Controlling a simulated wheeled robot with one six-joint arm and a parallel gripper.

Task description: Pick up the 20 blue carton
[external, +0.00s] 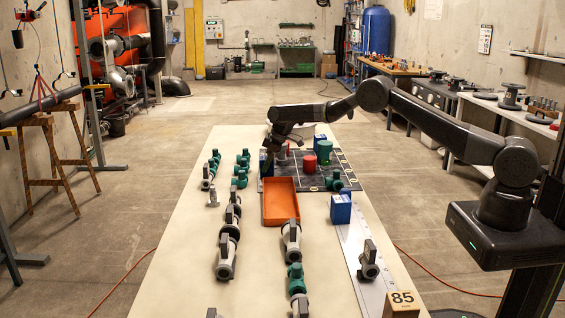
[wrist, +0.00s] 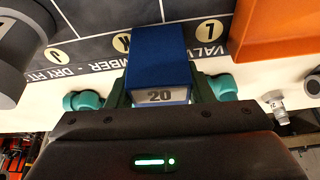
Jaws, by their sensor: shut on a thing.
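The blue carton (wrist: 157,55) with a 20 label fills the middle of the wrist view. My gripper (wrist: 160,92) is shut on it, with one dark finger against each side. The carton is over or on the edge of the dark mat marked with lettered circles (wrist: 95,48); I cannot tell whether it touches it. In the external view my gripper (external: 267,158) is at the left edge of the mat, and the carton is mostly hidden there.
An orange tray (external: 264,206) lies just in front of the mat. Another blue carton (external: 340,210) stands to the right of the tray. Green fittings (external: 242,160) line the left, and grey valves (external: 227,250) the front.

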